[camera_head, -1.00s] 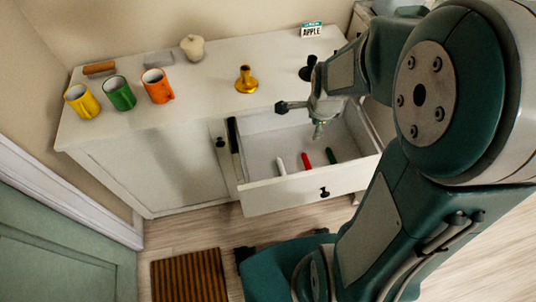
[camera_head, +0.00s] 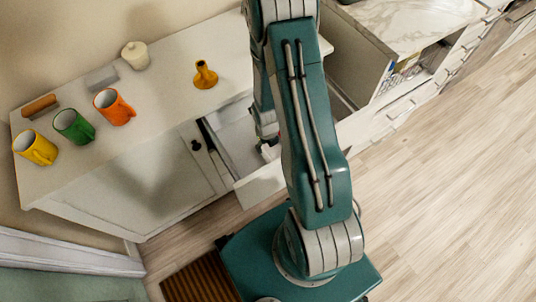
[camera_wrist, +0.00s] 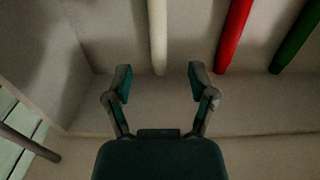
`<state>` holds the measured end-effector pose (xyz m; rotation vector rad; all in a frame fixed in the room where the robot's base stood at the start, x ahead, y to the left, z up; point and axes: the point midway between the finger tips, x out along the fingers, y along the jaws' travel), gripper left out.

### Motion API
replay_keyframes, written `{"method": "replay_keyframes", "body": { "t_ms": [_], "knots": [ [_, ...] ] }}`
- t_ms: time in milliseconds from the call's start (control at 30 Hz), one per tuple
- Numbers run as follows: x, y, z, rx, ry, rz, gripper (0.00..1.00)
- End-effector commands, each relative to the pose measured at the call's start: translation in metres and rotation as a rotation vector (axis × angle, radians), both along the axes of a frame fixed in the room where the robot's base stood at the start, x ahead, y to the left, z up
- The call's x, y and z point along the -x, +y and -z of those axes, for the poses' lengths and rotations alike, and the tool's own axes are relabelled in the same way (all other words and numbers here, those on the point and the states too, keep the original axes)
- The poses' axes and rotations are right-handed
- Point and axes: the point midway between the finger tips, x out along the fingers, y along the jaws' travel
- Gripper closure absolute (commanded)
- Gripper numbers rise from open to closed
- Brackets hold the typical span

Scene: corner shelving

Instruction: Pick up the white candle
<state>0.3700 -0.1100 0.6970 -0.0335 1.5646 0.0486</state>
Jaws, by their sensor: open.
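The white candle (camera_wrist: 158,35) lies in the open drawer (camera_wrist: 140,115), near the top middle of the wrist view. My gripper (camera_wrist: 158,82) is open and empty. Its two fingers point toward the candle's near end, which shows between and just beyond the fingertips. I cannot tell the height of the fingers above it. In the head view my arm hides the candle and most of the drawer; part of the drawer front (camera_head: 262,184) shows.
A red candle (camera_wrist: 232,35) and a green candle (camera_wrist: 296,40) lie to the right of the white one. Drawer walls surround them. On the cabinet top (camera_head: 165,95) stand yellow (camera_head: 38,150), green (camera_head: 78,130) and orange (camera_head: 118,110) mugs and a gold candlestick (camera_head: 205,76).

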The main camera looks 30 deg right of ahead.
Motion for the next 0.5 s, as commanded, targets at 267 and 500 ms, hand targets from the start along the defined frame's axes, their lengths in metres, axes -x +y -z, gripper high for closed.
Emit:
{"method": "replay_keyframes", "body": {
  "t_ms": [267, 500],
  "knots": [
    [-0.002, -0.001, 0.032, -0.005, 0.002, -0.026, 0.28],
    [0.0, 0.003, 0.063, -0.013, 0.001, 0.008, 0.28]
  ]
}}
